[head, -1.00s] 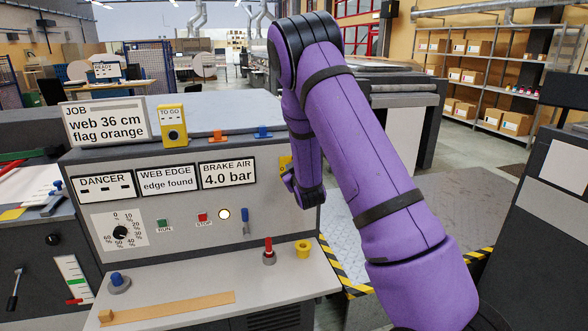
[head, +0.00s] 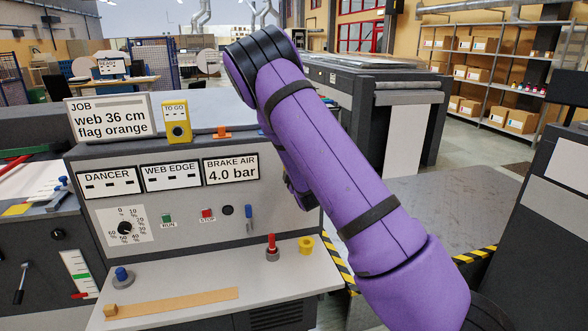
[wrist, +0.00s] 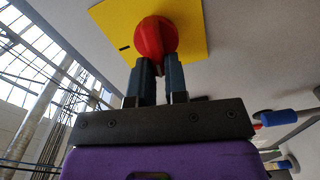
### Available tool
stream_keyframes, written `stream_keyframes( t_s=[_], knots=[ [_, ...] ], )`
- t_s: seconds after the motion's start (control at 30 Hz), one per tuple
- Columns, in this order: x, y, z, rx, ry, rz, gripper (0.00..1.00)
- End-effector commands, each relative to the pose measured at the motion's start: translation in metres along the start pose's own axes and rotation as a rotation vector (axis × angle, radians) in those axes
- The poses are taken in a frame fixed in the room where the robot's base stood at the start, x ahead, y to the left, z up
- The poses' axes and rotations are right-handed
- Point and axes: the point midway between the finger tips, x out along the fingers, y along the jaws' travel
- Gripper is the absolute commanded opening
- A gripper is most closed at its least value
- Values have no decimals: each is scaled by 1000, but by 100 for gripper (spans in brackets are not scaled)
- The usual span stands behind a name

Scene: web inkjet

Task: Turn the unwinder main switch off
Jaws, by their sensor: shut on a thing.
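The unwinder main switch is a red rotary knob (wrist: 155,36) on a yellow plate (wrist: 108,18), seen at the top of the wrist view. My gripper (wrist: 161,70) is shut on the knob, its two dark fingers at the near end of its grip. A short dark mark shows on the plate left of the knob; the lettering cannot be read. In the head view my purple arm hides the switch and my gripper at the right end of the grey console (head: 290,219).
The console carries a dial (head: 125,227), a blue lever (head: 248,217), a dark round lamp (head: 228,210), a red-topped control (head: 271,246) and a yellow ring (head: 306,245). BRAKE AIR (head: 231,170) reads 4.0 bar. DANCER (head: 108,182) and WEB EDGE (head: 171,176) show dashes.

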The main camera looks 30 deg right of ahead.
Motion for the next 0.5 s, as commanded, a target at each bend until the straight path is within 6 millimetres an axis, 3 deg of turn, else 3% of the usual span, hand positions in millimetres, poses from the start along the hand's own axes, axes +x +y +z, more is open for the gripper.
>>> stream_keyframes(
  t_s=[0.5],
  knots=[
    [0, -4, -1, -189, 3, 1, 0]
  ],
)
